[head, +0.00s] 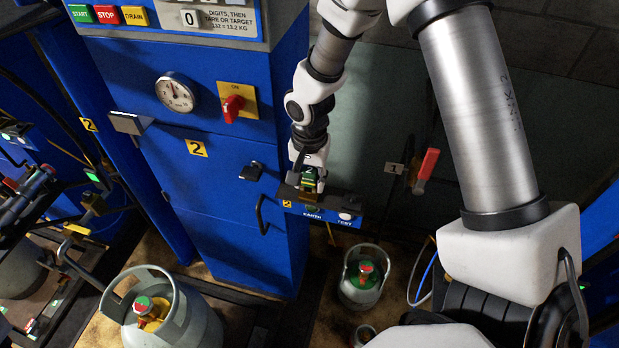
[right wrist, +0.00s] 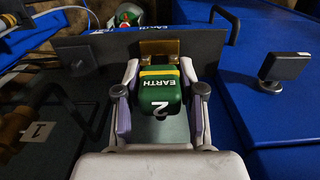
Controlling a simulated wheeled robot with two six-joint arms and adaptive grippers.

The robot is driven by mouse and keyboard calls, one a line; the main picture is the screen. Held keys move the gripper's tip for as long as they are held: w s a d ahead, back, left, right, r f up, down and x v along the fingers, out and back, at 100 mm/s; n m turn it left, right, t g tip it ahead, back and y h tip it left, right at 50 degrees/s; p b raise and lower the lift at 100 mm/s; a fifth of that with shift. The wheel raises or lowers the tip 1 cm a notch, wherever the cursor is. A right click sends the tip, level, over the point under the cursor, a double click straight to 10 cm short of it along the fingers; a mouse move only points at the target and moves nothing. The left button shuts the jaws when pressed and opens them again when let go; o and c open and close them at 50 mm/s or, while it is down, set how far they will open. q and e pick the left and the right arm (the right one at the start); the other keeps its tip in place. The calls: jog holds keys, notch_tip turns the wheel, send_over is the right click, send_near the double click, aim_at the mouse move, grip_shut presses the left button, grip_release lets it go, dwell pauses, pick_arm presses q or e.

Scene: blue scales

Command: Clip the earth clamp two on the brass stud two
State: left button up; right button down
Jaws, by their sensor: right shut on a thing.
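Earth clamp two (right wrist: 160,92) is a green block with a yellow stripe and the words EARTH and 2. My right gripper (right wrist: 160,108) is shut on it, one finger on each side. In the head view the clamp (head: 309,181) is at the blue earth bracket, under my right gripper (head: 310,172). A brass piece (right wrist: 160,49), apparently brass stud two, shows directly beyond the clamp's front, by a dark plate. The clamp's front end overlaps it in view; I cannot tell whether its jaws are around the stud. My left gripper is not in view.
The blue bracket (head: 337,216) bears EARTH and TEST labels and a pale lamp. The blue cabinet (head: 190,95) stands to its left, with a black handle (head: 262,214) close by. A red-handled lever (head: 427,165) is at the right. Gas cylinders (head: 160,310) stand below.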

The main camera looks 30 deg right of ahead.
aim_at(309, 170)
jog(key=shift+f+b, duration=0.45)
jog(key=shift+f, duration=0.15)
dwell(0.3)
jog(key=c, duration=0.6)
grip_release()
notch_tip(309, 170, up, 12)
jog(key=shift+r, duration=0.1)
dwell(0.3)
